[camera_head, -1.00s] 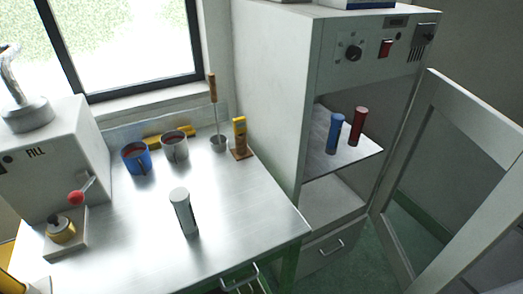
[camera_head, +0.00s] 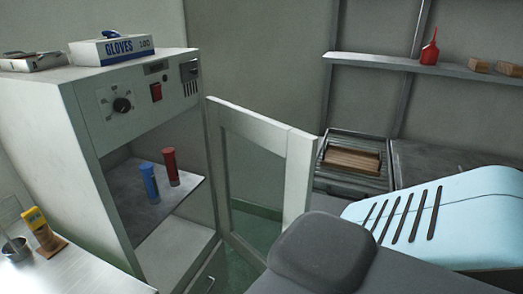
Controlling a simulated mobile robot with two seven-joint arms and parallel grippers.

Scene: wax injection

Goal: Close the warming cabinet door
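The warming cabinet (camera_head: 70,140) stands at the left of the view, grey-white, with a knob and a red switch on its upper panel. Its framed door (camera_head: 298,178) is swung wide open to the right, hinged at the cabinet's right side. Inside, a blue cylinder (camera_head: 150,182) and a dark red cylinder (camera_head: 170,167) stand on a shelf (camera_head: 188,190). A dark grey and pale blue arm part of mine fills the lower right, in front of the door's lower part. Neither gripper is in view.
A glove box (camera_head: 112,48) lies on the cabinet top. A metal worktable (camera_head: 70,275) is at lower left with a small pot (camera_head: 15,249) and a yellow tool (camera_head: 40,228). A wall shelf (camera_head: 400,64) with a red bottle (camera_head: 429,50) is at the back right.

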